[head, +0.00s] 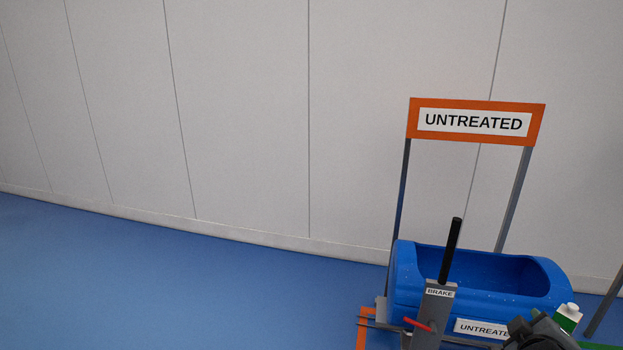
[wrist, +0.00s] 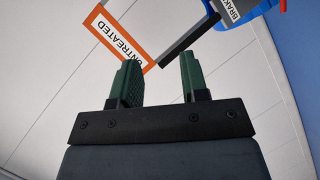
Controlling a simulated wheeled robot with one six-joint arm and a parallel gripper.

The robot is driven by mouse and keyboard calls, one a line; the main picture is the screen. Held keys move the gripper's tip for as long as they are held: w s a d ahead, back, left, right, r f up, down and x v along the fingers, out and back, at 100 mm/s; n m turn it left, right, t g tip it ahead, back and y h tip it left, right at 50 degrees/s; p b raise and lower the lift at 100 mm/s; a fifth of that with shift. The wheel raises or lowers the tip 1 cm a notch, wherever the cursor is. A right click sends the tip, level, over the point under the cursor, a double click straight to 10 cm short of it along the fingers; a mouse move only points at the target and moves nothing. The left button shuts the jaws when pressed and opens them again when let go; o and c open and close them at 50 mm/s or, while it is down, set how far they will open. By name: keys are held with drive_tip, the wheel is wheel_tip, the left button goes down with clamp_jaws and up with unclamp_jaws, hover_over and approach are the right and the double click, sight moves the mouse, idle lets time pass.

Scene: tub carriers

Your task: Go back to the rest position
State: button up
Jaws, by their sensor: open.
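My gripper (wrist: 160,75) shows in the wrist view with its two green fingers apart and nothing between them. Beyond the fingers, the orange-framed UNTREATED sign (wrist: 113,38) and the grey brake post (wrist: 229,12) appear tilted. In the head view a dark part of my arm shows at the bottom right, in front of the carrier's lower right. I cannot make out my fingers clearly there.
The blue tub (head: 410,278) sits in a carrier under the UNTREATED sign (head: 475,122). A brake post (head: 433,314) with a black lever (head: 450,250) stands at its front left. A small green and white item (head: 568,316) shows beside my arm. Blue floor (head: 170,290) lies clear to the left.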

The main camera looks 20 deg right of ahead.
drive_tip(key=w+a+r+g+y+p, duration=0.1)
drive_tip(key=w+a+y+p, duration=0.1)
drive_tip(key=a, duration=0.9)
drive_tip(key=w+a+r+m+g+y+p, duration=0.1)
drive_tip(key=w+a+g+y+p, duration=0.1)
drive_tip(key=a, duration=1)
drive_tip(key=w+a+r+m+g+y+p, duration=0.1)
drive_tip(key=w+a+g+y+p, duration=0.1)
drive_tip(key=w+a+y+p, duration=0.2)
drive_tip(key=a+y, duration=0.3)
drive_tip(key=a, duration=0.4)
drive_tip(key=shift+w+a, duration=0.3)
drive_tip(key=shift+w, duration=0.1)
drive_tip(key=shift+d+r, duration=0.1)
